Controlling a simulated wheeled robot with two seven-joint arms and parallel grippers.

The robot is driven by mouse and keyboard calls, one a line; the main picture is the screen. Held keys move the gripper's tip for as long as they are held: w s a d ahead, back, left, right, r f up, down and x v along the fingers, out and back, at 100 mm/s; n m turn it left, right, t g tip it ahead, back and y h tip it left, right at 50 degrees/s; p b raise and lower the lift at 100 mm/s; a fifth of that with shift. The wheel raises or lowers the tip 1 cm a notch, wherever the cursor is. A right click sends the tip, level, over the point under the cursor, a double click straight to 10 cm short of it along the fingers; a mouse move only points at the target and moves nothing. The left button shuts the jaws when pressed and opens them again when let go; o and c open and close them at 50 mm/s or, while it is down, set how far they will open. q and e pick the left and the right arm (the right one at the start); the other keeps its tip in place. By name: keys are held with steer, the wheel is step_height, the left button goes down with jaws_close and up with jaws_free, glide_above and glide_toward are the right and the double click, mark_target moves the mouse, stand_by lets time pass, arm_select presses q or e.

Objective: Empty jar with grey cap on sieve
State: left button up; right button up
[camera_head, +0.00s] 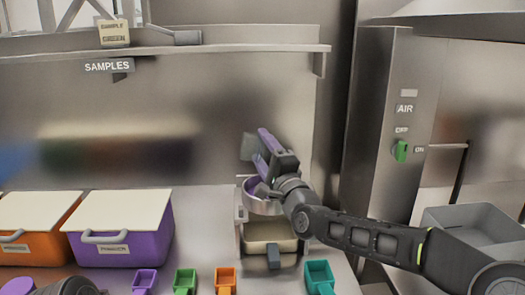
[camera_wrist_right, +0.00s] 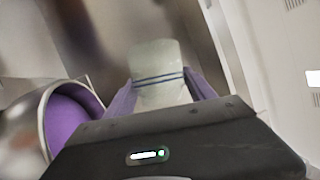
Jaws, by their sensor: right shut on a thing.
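My right gripper (camera_head: 264,154) has its purple fingers shut on a pale, translucent jar (camera_head: 247,147). In the right wrist view, the jar (camera_wrist_right: 158,72) has dark blue bands and sits between the fingertips (camera_wrist_right: 163,92). The jar is tilted above the sieve; I see no grey cap on it. The round metal sieve (camera_head: 264,206) is just below the gripper, partly hidden by it. In the wrist view, purple material shows inside the sieve's rim (camera_wrist_right: 43,122). Part of my left arm shows at the bottom left edge; its jaws are not clear.
A shallow pale tray (camera_head: 270,232) sits under the sieve. Orange (camera_head: 38,246) and purple (camera_head: 125,247) lidded bins stand left. Small purple, green, orange and teal (camera_head: 319,277) scoops line the front. A steel AIR panel (camera_head: 380,120) and grey bin (camera_head: 470,232) are right.

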steer(key=shift+s+a+f+n+g+b, duration=0.1)
steer(key=shift+a+f+n+g+b, duration=0.25)
steer(key=shift+f+b, duration=0.3)
steer(key=shift+r+y, duration=0.1)
steer(key=shift+y, duration=0.2)
steer(key=shift+a+r+n+g+p, duration=0.2)
steer(key=shift+r+n+g+p, duration=0.25)
steer(key=shift+n+p, duration=0.6)
steer(key=shift+a+n, duration=0.15)
steer(key=shift+n, duration=0.65)
steer(key=shift+f, duration=0.2)
